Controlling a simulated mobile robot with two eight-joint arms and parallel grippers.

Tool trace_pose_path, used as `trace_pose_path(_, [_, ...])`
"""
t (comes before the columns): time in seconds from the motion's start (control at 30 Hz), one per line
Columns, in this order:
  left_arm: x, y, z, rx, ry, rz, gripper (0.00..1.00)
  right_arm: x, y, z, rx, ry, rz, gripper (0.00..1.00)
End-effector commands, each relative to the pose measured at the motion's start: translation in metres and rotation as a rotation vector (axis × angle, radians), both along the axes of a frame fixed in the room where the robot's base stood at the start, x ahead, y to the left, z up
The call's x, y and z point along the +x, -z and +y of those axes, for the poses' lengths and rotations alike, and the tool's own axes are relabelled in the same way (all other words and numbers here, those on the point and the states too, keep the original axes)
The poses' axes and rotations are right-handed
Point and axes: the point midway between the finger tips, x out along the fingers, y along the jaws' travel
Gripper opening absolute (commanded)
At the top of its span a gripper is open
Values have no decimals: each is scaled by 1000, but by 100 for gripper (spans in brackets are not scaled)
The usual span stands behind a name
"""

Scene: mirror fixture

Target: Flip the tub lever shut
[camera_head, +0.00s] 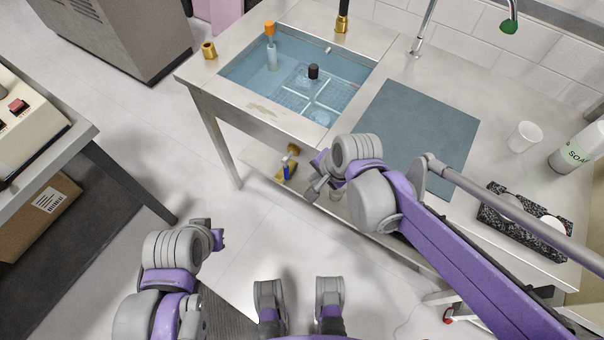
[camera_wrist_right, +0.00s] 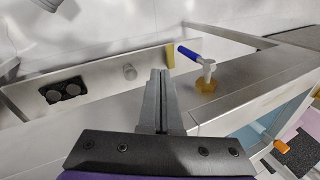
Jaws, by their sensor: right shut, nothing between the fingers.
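The tub (camera_head: 258,102) is a water-filled basin set in the steel counter. The tub lever has a blue handle (camera_head: 286,163) and shows below the tub's front edge, near a brass fitting (camera_head: 294,149). In the right wrist view, the blue handle (camera_wrist_right: 188,53) sticks out to the left from a white stem above a brass-coloured base (camera_wrist_right: 207,85). My right gripper (camera_head: 316,188) is shut and empty, just right of the lever in the head view. Its fingers (camera_wrist_right: 160,72) appear left of the handle, apart from it. My left gripper (camera_head: 217,238) is low at the left, its fingers unclear.
A blue-grey mat (camera_head: 420,130) lies on the counter right of the tub. A white cup (camera_head: 524,137), a soap bottle (camera_head: 578,150) and a speckled black tray (camera_head: 520,226) stand farther right. A table leg (camera_head: 218,145) stands left of the lever. The floor in front is open.

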Motion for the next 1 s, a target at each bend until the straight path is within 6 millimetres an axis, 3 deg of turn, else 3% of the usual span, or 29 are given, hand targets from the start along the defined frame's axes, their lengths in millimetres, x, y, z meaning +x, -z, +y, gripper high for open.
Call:
trace_pose_path(0.5, [1, 38, 0, 0, 0, 13, 0, 29, 93, 27, -1, -3, -1, 0])
trace_pose_path(0.7, [1, 38, 0, 0, 0, 13, 0, 49, 88, 46, 0, -1, 0, 0])
trace_pose_path(1.0, [1, 39, 0, 0, 0, 13, 0, 56, 87, 52, -1, -2, -1, 0])
